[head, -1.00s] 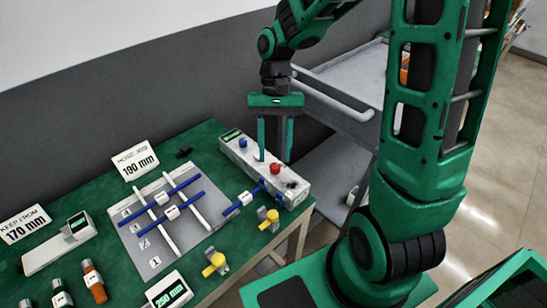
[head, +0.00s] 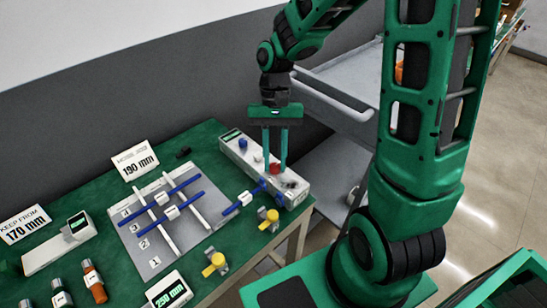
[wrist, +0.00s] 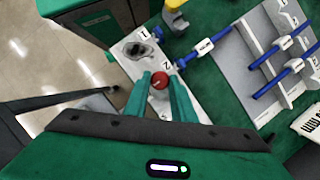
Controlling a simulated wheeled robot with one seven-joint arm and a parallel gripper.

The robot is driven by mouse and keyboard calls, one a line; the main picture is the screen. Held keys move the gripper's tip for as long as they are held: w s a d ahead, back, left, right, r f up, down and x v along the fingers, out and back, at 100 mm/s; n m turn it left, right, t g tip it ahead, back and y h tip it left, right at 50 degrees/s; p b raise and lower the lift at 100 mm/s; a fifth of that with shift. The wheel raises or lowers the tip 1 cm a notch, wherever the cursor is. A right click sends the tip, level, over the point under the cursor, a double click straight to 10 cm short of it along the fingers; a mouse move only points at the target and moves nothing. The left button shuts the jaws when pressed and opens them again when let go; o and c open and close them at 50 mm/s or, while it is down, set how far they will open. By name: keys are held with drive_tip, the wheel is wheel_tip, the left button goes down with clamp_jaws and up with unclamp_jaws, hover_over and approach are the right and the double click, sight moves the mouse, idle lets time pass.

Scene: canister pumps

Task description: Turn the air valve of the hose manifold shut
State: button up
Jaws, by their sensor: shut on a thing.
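The hose manifold (head: 236,153) is a long pale block at the table's right end, with a small display at its far end. A red knob (wrist: 159,80) and a blue knob (head: 243,143) stand on its top. My gripper (head: 275,169) points down over the block, its two green fingers closed on either side of the red knob. In the wrist view my gripper (wrist: 159,84) has the red knob between its fingertips. No readable label tells which knob is the air valve. Numbers mark the block's top near a dark, round-edged patch (wrist: 138,49). The blue knob is hidden in the wrist view.
A blue hose with a white tag (head: 244,199) meets the manifold's side. A grey rack board (head: 152,262) holds more blue hoses on the green table. Yellow-knobbed clips (head: 269,219) stand near the front edge. A grey cart (head: 340,85) stands behind on the right.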

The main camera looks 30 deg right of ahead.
drive_tip(key=shift+a+n, duration=0.1)
drive_tip(key=shift+n, duration=0.2)
drive_tip(key=n, duration=0.2)
drive_tip(key=n+h, duration=0.1)
drive_tip(key=shift+a+n+h, duration=0.15)
drive_tip(key=shift+n+h, duration=0.15)
drive_tip(key=shift+n, duration=0.1)
drive_tip(key=n+h, duration=0.1)
drive_tip(key=n, duration=0.3)
drive_tip(key=shift+a+n+h, duration=0.15)
drive_tip(key=shift+n+h, duration=0.15)
drive_tip(key=shift+h, duration=0.1)
drive_tip(key=n, duration=0.2)
drive_tip(key=n+t+h, duration=0.1)
drive_tip(key=n, duration=0.1)
drive_tip(key=shift+a+h, duration=0.1)
drive_tip(key=shift+h, duration=0.2)
drive_tip(key=shift+r+n+t+h, duration=0.1)
drive_tip(key=shift+n+t+h, duration=0.4)
drive_tip(key=shift+n, duration=2)
drive_tip(key=o, duration=1)
drive_tip(key=shift+s, duration=0.1)
